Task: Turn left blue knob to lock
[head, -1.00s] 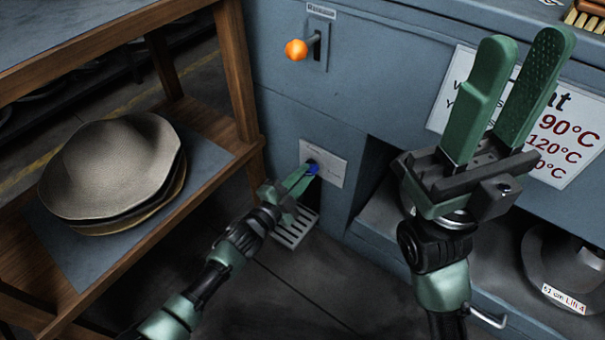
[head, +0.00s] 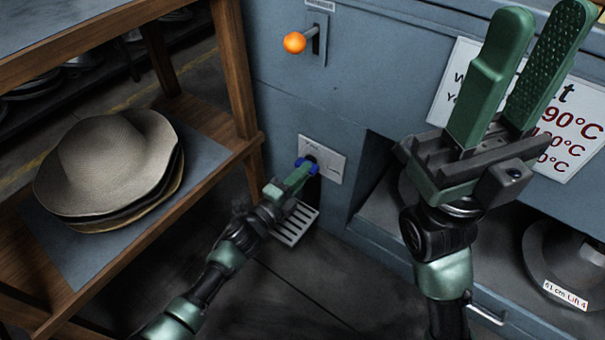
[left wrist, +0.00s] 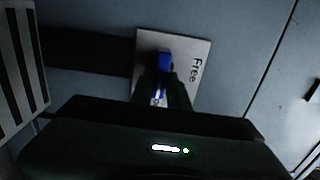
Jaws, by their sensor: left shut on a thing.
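The blue knob (head: 312,161) sits on a pale label plate (head: 334,163) low on the blue-grey machine. In the left wrist view the blue knob (left wrist: 165,58) shows between dark fingers, and the plate (left wrist: 198,88) bears the word "Free". My left gripper (head: 302,172) is shut on the knob, with its green fingers reaching up from the lower left. My right gripper (head: 520,70) is raised close to the camera, pointing up, its two green fingers apart with nothing between them. Part of the knob is hidden by the left fingers.
An orange ball-ended lever (head: 295,42) is above the knob. A slatted grate (head: 296,224) lies below it. A wooden shelf (head: 240,75) with stacked hats (head: 110,165) stands at left. A temperature sign (head: 470,75) is behind my right gripper. A grey hat block (head: 565,262) sits lower right.

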